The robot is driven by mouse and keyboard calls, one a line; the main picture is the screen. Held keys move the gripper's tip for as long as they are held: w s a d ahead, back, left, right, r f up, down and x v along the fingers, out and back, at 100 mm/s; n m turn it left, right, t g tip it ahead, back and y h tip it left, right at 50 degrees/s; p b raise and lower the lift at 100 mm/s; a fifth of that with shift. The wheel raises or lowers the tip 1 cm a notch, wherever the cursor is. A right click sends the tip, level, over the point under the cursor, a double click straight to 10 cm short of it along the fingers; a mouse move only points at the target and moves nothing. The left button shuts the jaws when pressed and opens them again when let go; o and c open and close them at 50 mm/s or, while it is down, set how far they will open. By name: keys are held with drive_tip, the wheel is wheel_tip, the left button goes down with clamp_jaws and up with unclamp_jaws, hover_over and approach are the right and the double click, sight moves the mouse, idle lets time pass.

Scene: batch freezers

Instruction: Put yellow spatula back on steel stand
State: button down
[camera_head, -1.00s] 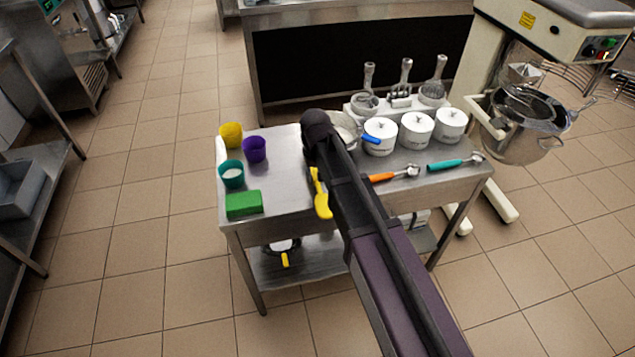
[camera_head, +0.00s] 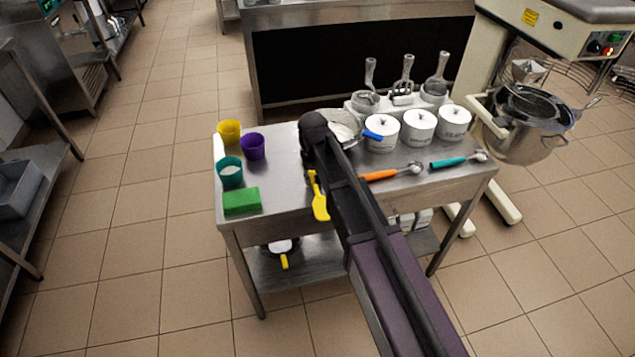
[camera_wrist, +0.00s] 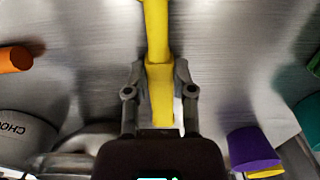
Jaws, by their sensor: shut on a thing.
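The yellow spatula (camera_head: 320,207) shows beside my arm near the front edge of the steel stand (camera_head: 285,208), a table with a lower shelf. In the wrist view my gripper (camera_wrist: 159,78) is shut on the spatula's handle (camera_wrist: 158,50), one finger on each side. The spatula runs away from my gripper over the brushed steel top. I cannot tell whether it touches the top. My arm hides the gripper in the head view.
Yellow, purple (camera_head: 252,146) and teal (camera_head: 230,171) cups and a green block (camera_head: 241,200) are on the left. An orange-handled scoop (camera_head: 380,175), a teal-handled scoop (camera_head: 449,162) and white lidded tubs (camera_head: 419,126) are right. A utensil rack is behind.

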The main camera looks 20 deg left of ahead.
sight(313, 179)
drive_tip(key=shift+f, duration=0.2)
drive_tip(key=shift+c, duration=2.3)
unclamp_jaws()
drive_tip(key=shift+r, duration=0.2)
wheel_tip(313, 179, up, 12)
drive_tip(key=p, duration=1.2)
drive_tip(key=shift+w, duration=0.1)
